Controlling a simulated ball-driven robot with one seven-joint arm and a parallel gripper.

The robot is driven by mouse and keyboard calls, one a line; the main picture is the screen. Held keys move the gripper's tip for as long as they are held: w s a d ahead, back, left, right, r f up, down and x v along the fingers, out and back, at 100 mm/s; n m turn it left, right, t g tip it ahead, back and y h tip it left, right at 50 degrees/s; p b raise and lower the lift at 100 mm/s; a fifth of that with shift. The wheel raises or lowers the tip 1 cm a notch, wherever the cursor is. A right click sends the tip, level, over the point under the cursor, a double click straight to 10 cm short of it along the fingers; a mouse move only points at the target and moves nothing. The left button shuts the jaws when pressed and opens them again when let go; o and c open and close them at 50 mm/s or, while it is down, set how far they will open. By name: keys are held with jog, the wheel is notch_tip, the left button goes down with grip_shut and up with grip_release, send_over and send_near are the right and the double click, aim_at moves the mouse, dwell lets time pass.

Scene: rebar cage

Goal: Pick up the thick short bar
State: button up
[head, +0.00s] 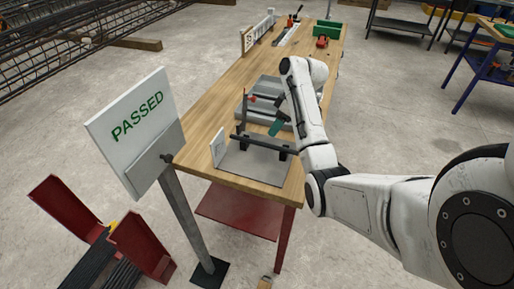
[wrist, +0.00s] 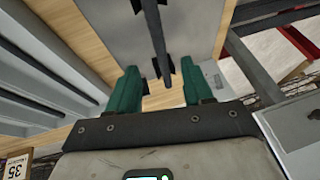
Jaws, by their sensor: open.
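A dark bar (head: 262,144) lies across black supports on a grey plate (head: 250,165) at the near end of the wooden bench. In the wrist view the dark bar (wrist: 156,32) runs from the top edge down between my fingertips. My gripper (head: 277,127) has green fingers and hangs just above and behind that bar. In the wrist view my gripper (wrist: 159,68) is open and empty, with a finger on each side of the bar's end. I cannot tell whether this bar is the thick short one.
A grey tray (head: 245,112) with grooves stands just behind the plate; in the wrist view the tray (wrist: 45,85) is at the left. A white "PASSED" sign (head: 135,125) on a post stands left of the bench. A green bin (head: 328,28) is at the far end.

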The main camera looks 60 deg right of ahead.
aim_at(263, 144)
jog(key=shift+p+x, duration=0.6)
jog(key=shift+x, duration=3.2)
jog(key=shift+w+r, duration=0.1)
grip_shut()
jog(key=shift+d, duration=0.1)
